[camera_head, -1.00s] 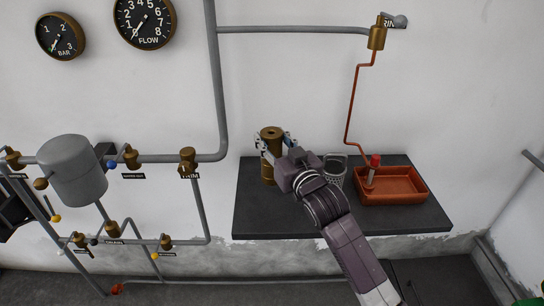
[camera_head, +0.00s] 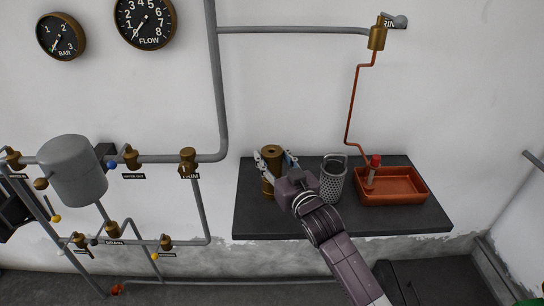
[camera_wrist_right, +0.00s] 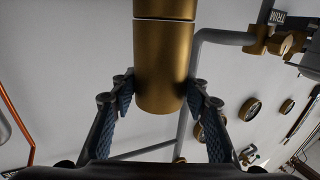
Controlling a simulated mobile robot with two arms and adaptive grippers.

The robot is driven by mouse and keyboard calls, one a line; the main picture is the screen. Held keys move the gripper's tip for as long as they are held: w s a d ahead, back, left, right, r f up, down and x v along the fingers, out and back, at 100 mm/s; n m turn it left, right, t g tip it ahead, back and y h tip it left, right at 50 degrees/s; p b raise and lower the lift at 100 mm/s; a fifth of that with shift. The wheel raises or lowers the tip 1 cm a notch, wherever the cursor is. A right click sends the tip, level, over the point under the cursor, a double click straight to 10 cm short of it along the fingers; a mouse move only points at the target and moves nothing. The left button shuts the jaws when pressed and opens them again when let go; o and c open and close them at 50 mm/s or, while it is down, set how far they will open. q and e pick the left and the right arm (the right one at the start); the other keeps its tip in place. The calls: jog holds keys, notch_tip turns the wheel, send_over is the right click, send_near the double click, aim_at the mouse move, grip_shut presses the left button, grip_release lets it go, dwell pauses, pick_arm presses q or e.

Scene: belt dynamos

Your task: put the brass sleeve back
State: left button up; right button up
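The brass sleeve (camera_head: 272,153) is an upright brass cylinder with a hole in its top, at the left part of the dark shelf (camera_head: 330,222). It also shows in the wrist view (camera_wrist_right: 163,65), with a thin line across it near the picture's top. My right gripper (camera_head: 276,163) has one finger on each side of the sleeve, and in the wrist view the pads meet its sides, so it looks shut on it. The sleeve's lower end is partly hidden, and I cannot tell whether it touches the shelf. My left gripper is not in view.
A grey perforated basket (camera_head: 333,184) stands just right of the gripper. A rust-red tray (camera_head: 405,197) with a red-topped item (camera_head: 373,165) is further right. Pipes, brass valves and a grey tank (camera_head: 72,172) fill the wall at left.

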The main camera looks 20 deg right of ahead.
jog(key=shift+o, duration=1.2)
jog(key=shift+r, duration=0.15)
jog(key=shift+s, duration=0.3)
jog(key=s+d+b, duration=0.1)
jog(key=s, duration=1)
jog(key=shift+s+d, duration=0.2)
